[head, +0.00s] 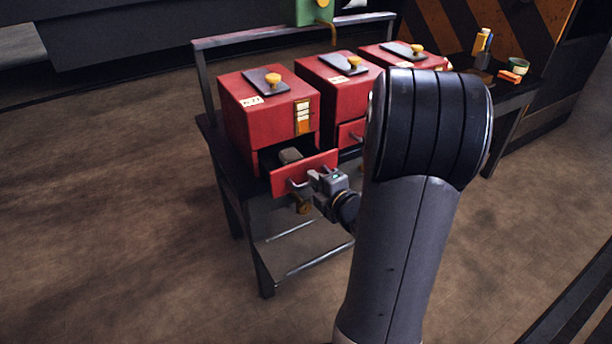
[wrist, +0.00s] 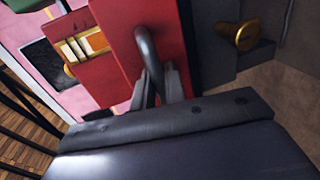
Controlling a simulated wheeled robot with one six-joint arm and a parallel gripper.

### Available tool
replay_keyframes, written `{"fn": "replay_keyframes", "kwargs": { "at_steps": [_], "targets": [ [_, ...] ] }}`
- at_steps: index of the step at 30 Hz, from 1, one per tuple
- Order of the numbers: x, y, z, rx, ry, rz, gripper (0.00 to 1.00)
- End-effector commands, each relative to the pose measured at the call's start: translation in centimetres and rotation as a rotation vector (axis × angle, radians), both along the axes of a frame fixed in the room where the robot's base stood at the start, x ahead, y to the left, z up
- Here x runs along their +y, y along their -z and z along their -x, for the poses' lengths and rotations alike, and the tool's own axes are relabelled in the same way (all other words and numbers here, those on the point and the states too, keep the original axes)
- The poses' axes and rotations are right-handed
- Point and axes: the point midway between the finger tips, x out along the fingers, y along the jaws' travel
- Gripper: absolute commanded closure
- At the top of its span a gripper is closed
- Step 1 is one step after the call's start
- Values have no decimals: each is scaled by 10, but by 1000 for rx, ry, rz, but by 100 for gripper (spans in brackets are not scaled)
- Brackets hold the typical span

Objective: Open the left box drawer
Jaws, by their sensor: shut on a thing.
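The left red box (head: 262,115) stands on a dark metal table. Its drawer (head: 303,172) is pulled out toward me, and a greyish object (head: 290,155) shows inside it. My gripper (head: 318,180) is at the drawer front, shut on the drawer's grey handle. In the wrist view the curved handle (wrist: 147,50) runs down between my gripper's fingers (wrist: 158,86), with the red drawer front behind it. My forearm hides part of the boxes to the right.
Two more red boxes stand to the right, the middle one (head: 340,95) and the right one (head: 400,58). A brass knob (head: 302,206) hangs below the open drawer. Small bottles (head: 482,42) and other items sit on a dark side table. The floor at left is clear.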

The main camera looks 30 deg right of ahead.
Motion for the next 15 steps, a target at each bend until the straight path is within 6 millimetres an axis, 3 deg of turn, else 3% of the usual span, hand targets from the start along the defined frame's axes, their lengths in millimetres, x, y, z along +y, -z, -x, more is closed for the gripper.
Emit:
{"fn": "replay_keyframes", "kwargs": {
  "at_steps": [1, 6, 15],
  "targets": [
    [-3, 2, 13, 0, 9, 3, 100],
    [-4, 1, 40, 1, 9, 1, 100],
    [-2, 0, 49, 1, 5, -1, 100]
  ]
}}
